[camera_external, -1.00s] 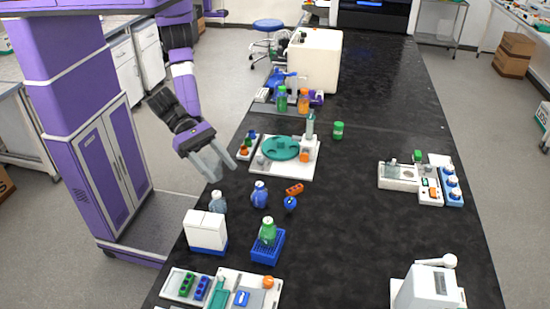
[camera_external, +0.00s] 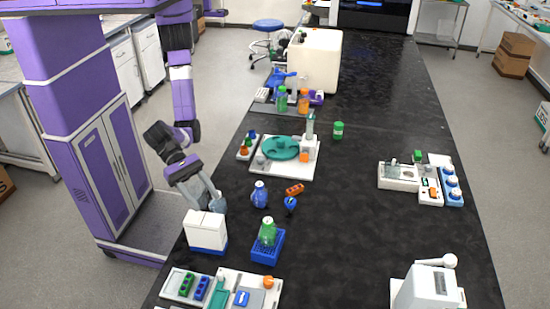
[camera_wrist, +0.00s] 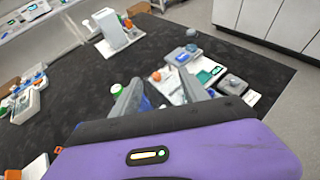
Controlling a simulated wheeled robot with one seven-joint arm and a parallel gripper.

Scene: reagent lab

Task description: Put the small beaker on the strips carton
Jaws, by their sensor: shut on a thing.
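The small beaker (camera_external: 219,203), clear grey glass, stands at the left edge of the dark bench in the external view. My gripper (camera_external: 214,199) has its fingers around it and is shut on it. In the wrist view, the fingers of my gripper (camera_wrist: 158,92) reach forward; the beaker cannot be clearly told apart between them. The strips carton, a white box with a blue base (camera_external: 206,232), stands on the bench just in front of the beaker, close below my gripper. Its white top (camera_external: 205,217) looks bare.
A blue flask (camera_external: 260,194) stands to the right of my gripper, with a small blue item (camera_external: 290,204) beyond it. A green flask (camera_external: 267,232) stands on a blue rack (camera_external: 267,248) right of the carton. A white tray (camera_external: 254,286) lies nearest the camera.

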